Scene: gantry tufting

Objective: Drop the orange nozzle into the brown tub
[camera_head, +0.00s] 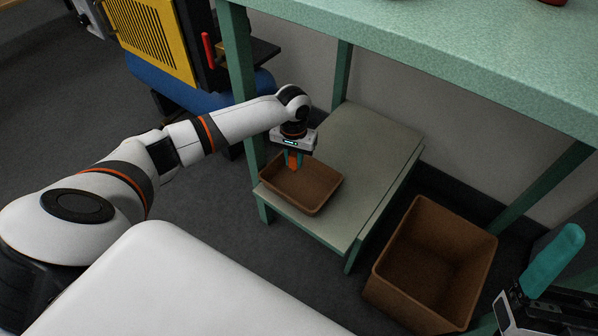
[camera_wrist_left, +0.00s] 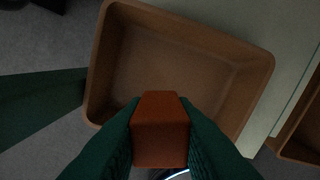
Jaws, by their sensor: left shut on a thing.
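The orange nozzle (camera_head: 293,160) is in my left gripper (camera_head: 292,155), which is shut on it and points down over a shallow brown tub (camera_head: 322,207). That tub stands on a low grey-green stand. In the left wrist view the nozzle (camera_wrist_left: 160,130) shows as a block between the dark green fingers (camera_wrist_left: 160,142), in front of the near side of the tub (camera_wrist_left: 185,60). The tub's inside looks empty where it shows. My right gripper (camera_head: 548,268) is at the lower right edge, partly cut off, with a teal finger pointing up; its opening is unclear.
A deeper brown bin (camera_head: 405,283) stands on the floor right of the low stand (camera_head: 375,145). A teal table (camera_head: 450,50) overhangs the back right, with a leg (camera_head: 240,80) beside my left forearm. A yellow and blue machine (camera_head: 155,40) is at the back left.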

